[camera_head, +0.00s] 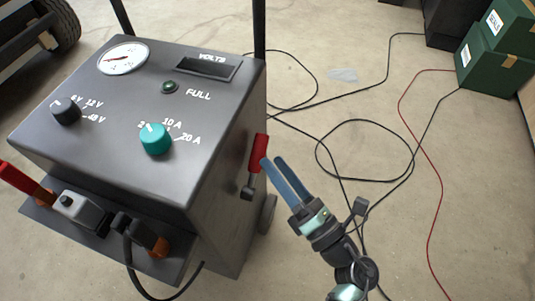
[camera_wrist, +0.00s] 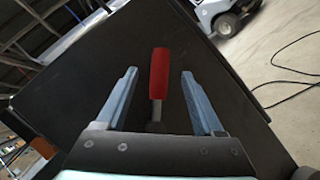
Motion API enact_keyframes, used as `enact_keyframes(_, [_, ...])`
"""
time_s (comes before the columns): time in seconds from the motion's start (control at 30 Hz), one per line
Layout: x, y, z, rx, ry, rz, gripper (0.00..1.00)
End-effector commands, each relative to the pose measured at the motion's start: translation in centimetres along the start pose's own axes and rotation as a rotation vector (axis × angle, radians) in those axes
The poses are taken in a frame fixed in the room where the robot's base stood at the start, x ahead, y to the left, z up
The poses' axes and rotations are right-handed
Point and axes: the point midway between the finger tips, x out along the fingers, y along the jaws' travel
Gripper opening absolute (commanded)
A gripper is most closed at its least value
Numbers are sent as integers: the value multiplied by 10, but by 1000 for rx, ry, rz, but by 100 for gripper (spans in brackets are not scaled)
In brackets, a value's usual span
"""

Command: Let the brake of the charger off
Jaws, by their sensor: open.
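The charger (camera_head: 110,140) is a dark grey box with a sloped panel at the left of the head view. Its brake lever has a red grip (camera_head: 260,147) and a dark pivot low on the charger's right side; the grip points up. In the wrist view the red grip (camera_wrist: 159,74) stands between the two blue fingers, with a gap on each side. My gripper (camera_head: 277,163) is open beside the lever, its fingertips close to the red grip; it also shows in the wrist view (camera_wrist: 158,82). I cannot tell how deep the grip sits between the fingers.
A teal knob (camera_head: 156,139), a dark knob (camera_head: 66,111) and a dial (camera_head: 123,59) sit on the panel. Clamps rest on the front ledge (camera_head: 150,262). Black cables (camera_head: 365,121) and a red cable (camera_head: 432,165) lie on the floor. Green boxes (camera_head: 490,70) stand at the upper right.

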Motion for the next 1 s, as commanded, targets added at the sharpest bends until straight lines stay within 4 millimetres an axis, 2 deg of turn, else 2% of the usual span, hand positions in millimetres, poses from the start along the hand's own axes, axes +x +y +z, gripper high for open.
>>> enact_keyframes(0.1, [19, -1, -1, -1, 1, 3, 69])
enact_keyframes(0.23, [32, -1, -1, -1, 1, 1, 69])
enact_keyframes(0.6, [38, 0, 0, 0, -1, -1, 69])
enact_keyframes(0.67, [38, 0, 0, 0, -1, -1, 60])
enact_keyframes(1.0, [37, 0, 0, 1, -1, -1, 0])
